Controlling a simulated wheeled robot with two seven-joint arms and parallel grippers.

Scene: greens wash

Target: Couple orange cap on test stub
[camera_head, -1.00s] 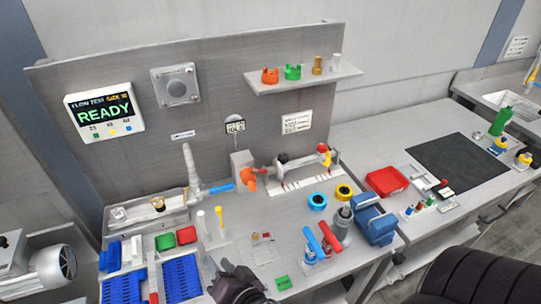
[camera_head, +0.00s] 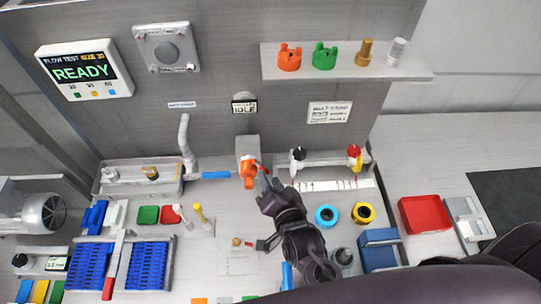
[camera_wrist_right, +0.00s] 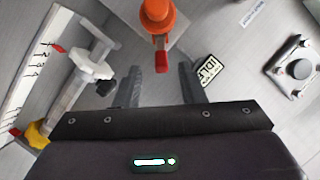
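An orange fitting (camera_head: 249,172) sits on the front of a grey block on the bench's back panel. I cannot tell whether it is a separate cap or part of the stub. It also shows in the right wrist view (camera_wrist_right: 157,14), with a red lever (camera_wrist_right: 160,54) pointing toward me. My right gripper (camera_head: 266,181) is just right of the fitting. In the wrist view its two fingers (camera_wrist_right: 161,80) stand apart with nothing gripped, and the red lever's end is at the gap between the tips. Another orange cap (camera_head: 289,59) stands on the shelf. My left gripper is out of view.
The shelf (camera_head: 345,70) also holds a green cap (camera_head: 325,57), a brass fitting and a silver one. Right of my gripper is a manifold (camera_head: 325,163) with red and yellow knobs. Blue and yellow rings (camera_head: 363,212) and a red tray (camera_head: 425,213) lie on the bench.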

